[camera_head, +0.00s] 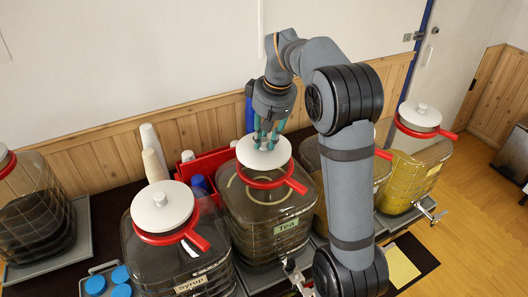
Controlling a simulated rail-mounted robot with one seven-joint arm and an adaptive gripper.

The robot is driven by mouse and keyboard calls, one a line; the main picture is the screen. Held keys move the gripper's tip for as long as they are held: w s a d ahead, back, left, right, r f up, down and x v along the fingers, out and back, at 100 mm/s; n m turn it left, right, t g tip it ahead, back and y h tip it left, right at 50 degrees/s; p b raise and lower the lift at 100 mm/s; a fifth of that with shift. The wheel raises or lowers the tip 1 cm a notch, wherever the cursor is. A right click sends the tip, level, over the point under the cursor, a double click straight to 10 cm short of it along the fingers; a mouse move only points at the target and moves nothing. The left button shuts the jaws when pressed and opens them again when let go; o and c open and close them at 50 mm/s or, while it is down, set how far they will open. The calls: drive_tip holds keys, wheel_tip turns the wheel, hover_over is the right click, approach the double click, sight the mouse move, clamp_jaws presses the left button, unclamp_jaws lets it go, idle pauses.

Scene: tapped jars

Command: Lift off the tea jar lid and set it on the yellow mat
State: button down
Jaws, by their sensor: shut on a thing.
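The tea jar (268,215) is a clear square jar of dark liquid with a green "Tea" label, standing in the middle. Its white round lid (249,158) is over the jar's mouth, above a red ring with a handle (297,187). My gripper (265,141) points down and is shut on the lid's knob. The fingers mostly hide the knob. I cannot tell whether the lid rests on the ring or is slightly raised. The yellow mat (402,267) lies flat at the lower right, partly hidden behind my arm.
The syrup jar (178,265) stands at left, with its white lid on. Another dark jar (37,215) is at far left, and a yellow-liquid jar (408,170) at right. A red bin (208,166), stacked cups (154,160) and blue caps (120,274) are nearby.

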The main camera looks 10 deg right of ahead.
sight(266, 140)
drive_tip(key=shift+w+p+v, duration=0.25)
drive_tip(key=shift+p+v, duration=0.7)
drive_tip(key=shift+v, duration=0.15)
drive_tip(key=shift+w+p+v, duration=0.25)
drive_tip(key=shift+p+v, duration=0.65)
drive_tip(key=shift+v, duration=0.2)
drive_tip(key=shift+a+r, duration=0.1)
